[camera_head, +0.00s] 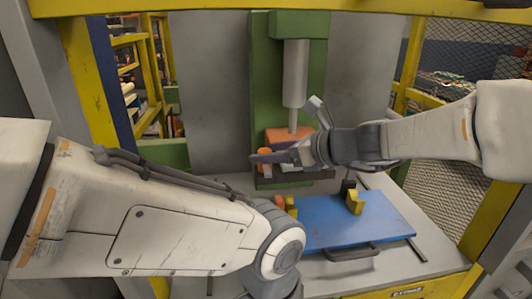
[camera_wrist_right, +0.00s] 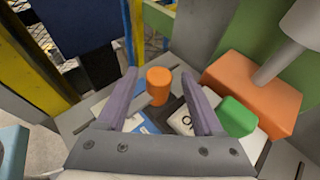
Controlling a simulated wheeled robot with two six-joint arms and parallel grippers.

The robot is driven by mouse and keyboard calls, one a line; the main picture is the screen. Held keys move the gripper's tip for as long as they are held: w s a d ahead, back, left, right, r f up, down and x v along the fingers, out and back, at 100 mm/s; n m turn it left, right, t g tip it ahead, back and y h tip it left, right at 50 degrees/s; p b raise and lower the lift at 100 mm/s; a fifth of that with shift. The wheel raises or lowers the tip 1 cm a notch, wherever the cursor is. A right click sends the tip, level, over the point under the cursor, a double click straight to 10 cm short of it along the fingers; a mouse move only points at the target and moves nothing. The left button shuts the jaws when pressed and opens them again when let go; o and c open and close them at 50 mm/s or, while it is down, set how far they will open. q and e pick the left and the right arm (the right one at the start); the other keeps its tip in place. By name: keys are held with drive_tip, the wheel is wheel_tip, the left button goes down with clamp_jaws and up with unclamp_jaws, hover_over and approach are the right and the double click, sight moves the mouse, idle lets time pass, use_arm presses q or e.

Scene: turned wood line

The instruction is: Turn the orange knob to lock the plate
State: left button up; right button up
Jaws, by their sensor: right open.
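The orange knob (camera_wrist_right: 158,84) is a short upright cylinder, seen in the right wrist view between the two purple-grey fingers of my right gripper (camera_wrist_right: 159,76). The fingers are open, with a gap on each side of the knob. In the head view the knob (camera_head: 264,152) shows just behind the fingers of my right gripper (camera_head: 258,159), in front of the press. Its base is partly hidden by the fingers. The blue plate (camera_head: 327,232) lies on the table with a dark front handle and yellow blocks on it. My left arm crosses the lower left; its gripper is out of view.
A green press with a grey ram (camera_head: 295,75) stands behind, its ram over an orange block (camera_wrist_right: 252,92). A green button (camera_wrist_right: 237,117) sits on a pale box close to my right finger. Yellow frame posts (camera_head: 90,90) and mesh bound the cell.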

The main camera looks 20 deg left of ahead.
drive_tip(key=shift+x, duration=0.8)
clamp_jaws()
